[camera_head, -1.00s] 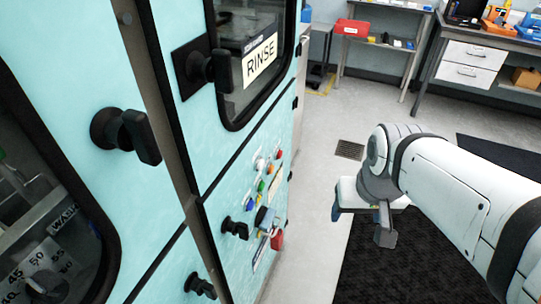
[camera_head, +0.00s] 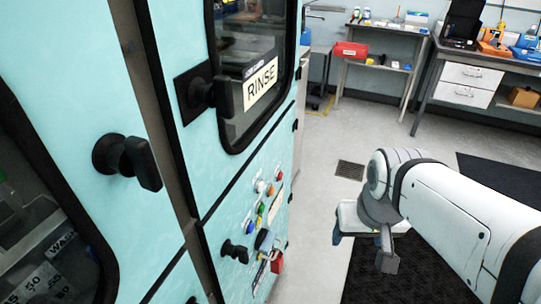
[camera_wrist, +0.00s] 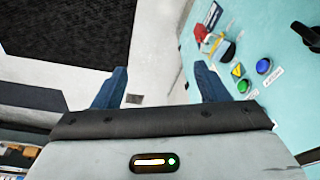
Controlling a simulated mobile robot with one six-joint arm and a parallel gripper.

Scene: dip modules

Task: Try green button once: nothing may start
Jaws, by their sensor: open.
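The green button (camera_head: 261,208) is on the teal cabinet's lower right panel, among several coloured buttons and lamps. In the wrist view the green button (camera_wrist: 244,86) shows right of my fingers, below a blue button (camera_wrist: 264,66) and a yellow piece (camera_wrist: 238,70). My gripper (camera_head: 388,262) hangs to the right of the panel, over the floor, clear of the buttons. In the wrist view my gripper (camera_wrist: 159,86) has its two blue fingers spread wide with nothing between them.
A red tag or lock (camera_head: 277,262) hangs at the panel's lower right. Black handles stick out from the cabinet, one by the RINSE window (camera_head: 208,95) and one further left (camera_head: 128,160). Benches (camera_head: 470,75) stand at the back. The floor between is open.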

